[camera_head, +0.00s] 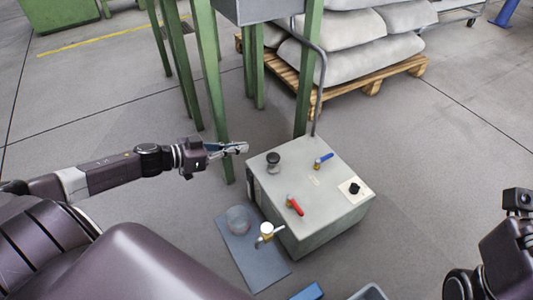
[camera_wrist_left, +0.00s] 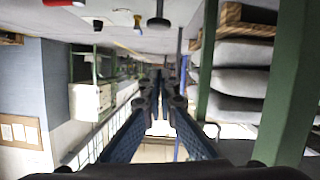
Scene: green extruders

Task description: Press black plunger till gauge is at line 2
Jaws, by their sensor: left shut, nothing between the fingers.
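The black plunger (camera_head: 273,161) stands upright on top of the grey box (camera_head: 325,200), near its back left corner. In the left wrist view the plunger (camera_wrist_left: 158,22) hangs at the top centre, as that picture is upside down. My left gripper (camera_head: 245,148) is shut and empty. It is just left of the plunger, pointing right, and looks apart from it. In the left wrist view its fingertips (camera_wrist_left: 158,74) are together. A dial or knob on a white plate (camera_head: 346,185) sits at the box's right; I cannot read any gauge line.
A red-handled valve (camera_head: 295,206) and a blue-handled valve (camera_head: 324,159) stand on the box top. A white-handled tap (camera_head: 268,231) sticks out of its front. Green posts (camera_head: 208,70) and a bent grey pipe (camera_head: 321,80) rise behind. Sacks lie on a wooden pallet (camera_head: 375,85).

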